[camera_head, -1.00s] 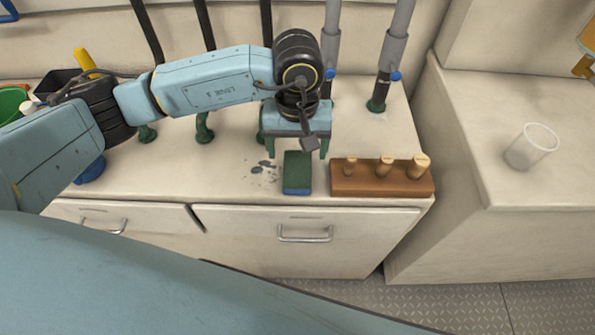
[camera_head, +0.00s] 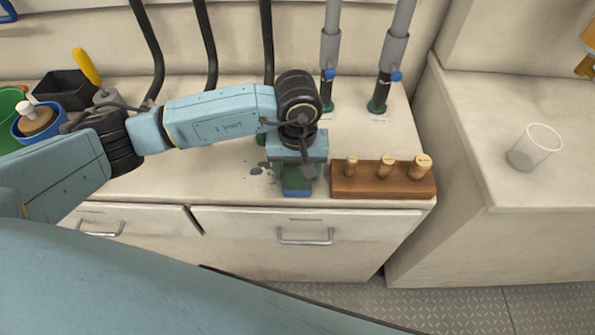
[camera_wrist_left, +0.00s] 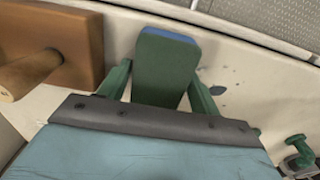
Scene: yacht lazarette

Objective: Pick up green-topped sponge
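The green-topped sponge (camera_head: 297,188) lies on the counter near its front edge, with a blue lower layer showing at its end. My left gripper (camera_head: 296,180) is lowered over the sponge, one finger on each side. In the wrist view the left gripper (camera_wrist_left: 160,85) is open, with small gaps between fingers and sponge. The gripper body hides the sponge's rear part in the head view. My right gripper is not in view.
A wooden block with several pegs (camera_head: 382,182) stands just right of the sponge. Dark spots (camera_head: 257,169) mark the counter to its left. Pipes with green bases (camera_head: 377,106) rise behind. A clear cup (camera_head: 534,147) stands on the right-hand counter.

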